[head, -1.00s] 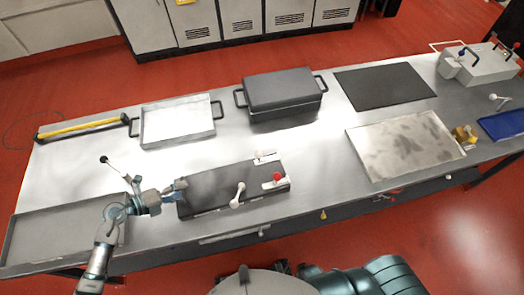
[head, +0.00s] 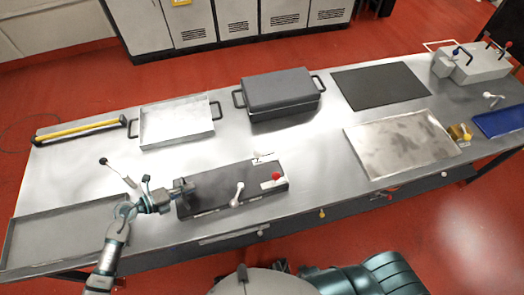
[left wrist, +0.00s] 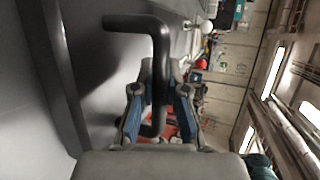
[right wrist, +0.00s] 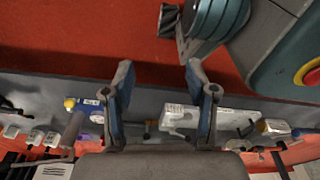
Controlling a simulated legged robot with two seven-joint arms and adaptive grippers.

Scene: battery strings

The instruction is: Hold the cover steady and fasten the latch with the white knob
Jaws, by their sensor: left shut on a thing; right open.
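The dark flat cover (head: 210,192) lies near the table's front edge. On its right end are a white lever with a white knob (head: 239,187), a latch with a red knob (head: 276,176) and a pale latch with a white knob (head: 257,155). My left gripper (head: 184,188) is at the cover's left end. In the left wrist view my left gripper (left wrist: 160,95) is shut on a black bent handle (left wrist: 158,50). My right gripper (right wrist: 159,75) is open and empty in the right wrist view, with red floor beyond it. It is not visible in the head view.
An empty grey tray (head: 60,230) is at the left. A white handled tray (head: 178,125), a dark lidded box (head: 278,90) and a black mat (head: 380,85) stand along the back. A worn metal plate (head: 400,143) is at the right. Bare table lies between cover and plate.

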